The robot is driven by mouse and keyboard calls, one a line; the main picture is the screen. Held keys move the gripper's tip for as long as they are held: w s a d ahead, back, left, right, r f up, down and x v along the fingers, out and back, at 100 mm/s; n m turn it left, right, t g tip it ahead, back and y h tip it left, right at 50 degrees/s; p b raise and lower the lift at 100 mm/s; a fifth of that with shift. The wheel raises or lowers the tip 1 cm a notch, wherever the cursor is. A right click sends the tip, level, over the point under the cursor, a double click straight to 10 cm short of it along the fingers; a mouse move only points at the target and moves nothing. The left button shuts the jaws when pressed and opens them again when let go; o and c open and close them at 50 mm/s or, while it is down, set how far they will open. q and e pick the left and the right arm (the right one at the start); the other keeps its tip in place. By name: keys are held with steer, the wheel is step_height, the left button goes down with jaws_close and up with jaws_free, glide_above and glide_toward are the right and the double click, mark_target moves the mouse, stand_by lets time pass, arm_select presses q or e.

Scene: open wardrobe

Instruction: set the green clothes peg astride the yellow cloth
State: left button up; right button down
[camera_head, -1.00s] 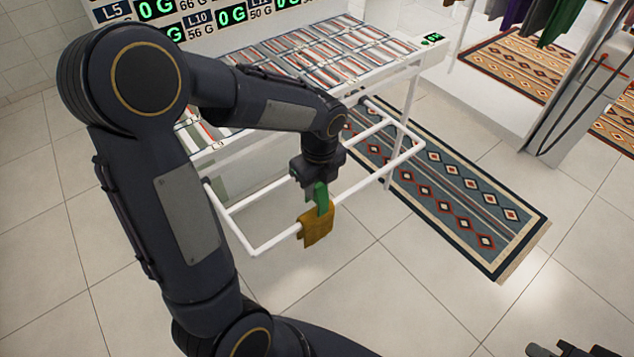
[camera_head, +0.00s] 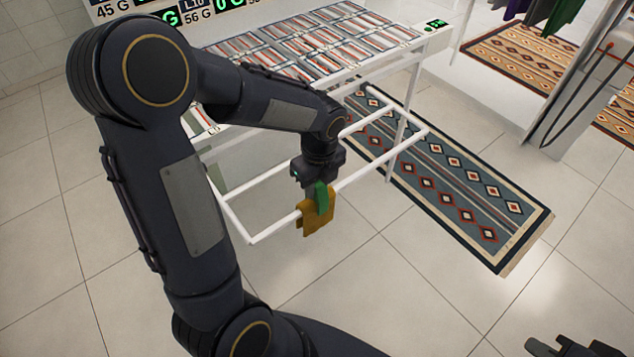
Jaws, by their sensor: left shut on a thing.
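The green clothes peg (camera_head: 322,197) is upright, held below my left gripper (camera_head: 318,181), which is shut on it. The yellow cloth (camera_head: 313,219) hangs folded over the front rail of the white rack. The peg's lower end overlaps the upper part of the cloth in the picture; I cannot tell whether its legs are on both sides of it. My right gripper (camera_head: 569,347) shows only in part at the bottom right corner, far from the cloth, and its fingers are too cut off to judge.
The white rack (camera_head: 372,168) sticks out from a white table (camera_head: 412,52) with several striped compartments. A patterned rug (camera_head: 470,195) lies to the right. A wardrobe with hanging clothes (camera_head: 565,15) stands at the back right. The tiled floor in front is clear.

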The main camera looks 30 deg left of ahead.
arm_select(q)
steer(key=o, duration=1)
steer(key=r, duration=0.7)
steer(key=shift+d+r+p, duration=0.15)
steer(key=shift+d+p, duration=0.05)
steer(key=shift+p, duration=0.15)
steer(key=shift+r, duration=0.25)
